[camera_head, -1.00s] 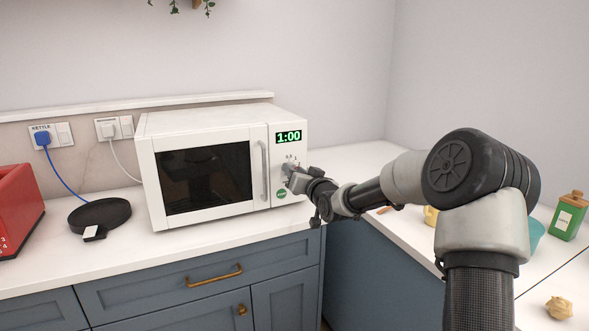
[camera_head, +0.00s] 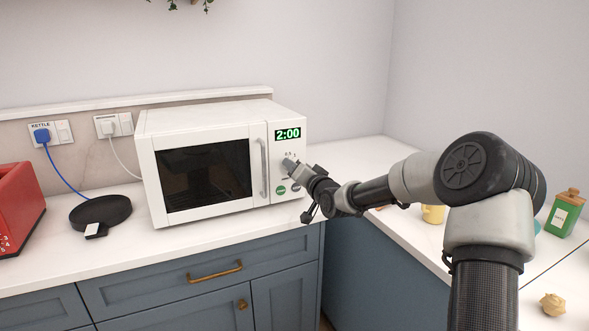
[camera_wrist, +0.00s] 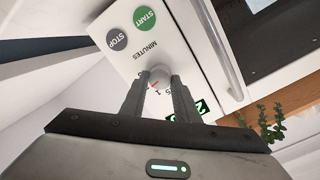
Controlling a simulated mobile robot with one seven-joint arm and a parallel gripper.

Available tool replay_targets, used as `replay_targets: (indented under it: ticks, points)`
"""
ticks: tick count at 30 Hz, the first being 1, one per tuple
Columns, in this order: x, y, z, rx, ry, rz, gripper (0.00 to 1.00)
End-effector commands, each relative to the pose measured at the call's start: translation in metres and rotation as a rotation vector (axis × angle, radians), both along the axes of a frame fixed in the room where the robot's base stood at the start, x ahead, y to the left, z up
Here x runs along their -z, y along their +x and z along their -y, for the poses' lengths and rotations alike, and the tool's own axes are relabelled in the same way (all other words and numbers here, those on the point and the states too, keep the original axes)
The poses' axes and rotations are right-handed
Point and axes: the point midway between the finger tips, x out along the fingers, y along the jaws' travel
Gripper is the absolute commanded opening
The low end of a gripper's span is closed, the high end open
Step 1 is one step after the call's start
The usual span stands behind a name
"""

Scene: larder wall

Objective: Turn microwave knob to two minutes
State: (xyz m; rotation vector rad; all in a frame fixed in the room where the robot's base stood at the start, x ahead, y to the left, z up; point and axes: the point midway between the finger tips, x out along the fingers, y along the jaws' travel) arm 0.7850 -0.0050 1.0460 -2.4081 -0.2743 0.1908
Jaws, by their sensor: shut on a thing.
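The white microwave (camera_head: 200,128) stands on the counter with its door shut. Its green display (camera_head: 288,134) reads 2:00. The grey knob (camera_head: 288,165) sits below the display, and it also shows in the wrist view (camera_wrist: 159,74) beside the "MINUTES" lettering. My gripper (camera_head: 294,168) reaches the knob from the right; in the wrist view its two fingers (camera_wrist: 158,95) lie on either side of the knob, shut on it. Part of the dial scale is hidden by the fingers. The green START button (camera_wrist: 144,18) and grey STOP button (camera_wrist: 118,39) are clear of the fingers.
A red toaster (camera_head: 16,208) and a black round base (camera_head: 100,212) stand left of the microwave. A yellow item (camera_head: 433,214) and a green canister (camera_head: 565,214) stand on the right counter. The counter before the microwave is clear.

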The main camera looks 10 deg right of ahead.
Motion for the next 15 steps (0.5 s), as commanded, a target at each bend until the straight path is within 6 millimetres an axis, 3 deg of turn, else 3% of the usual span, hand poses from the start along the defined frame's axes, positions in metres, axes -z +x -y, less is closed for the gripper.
replay_targets:
  ticks: [5, 6, 8, 15]
  points:
    - [0.0003, 0.0, 0.0002, 0.001, 0.0, -0.001, 0.06]
    - [0.0003, 0.0, 0.0002, 0.001, 0.0, -0.001, 0.35]
    - [0.0003, 0.0, 0.0002, 0.001, -0.001, 0.0, 0.45]
    - [0.0002, 0.0, -0.0001, 0.0, -0.001, 0.0, 0.47]
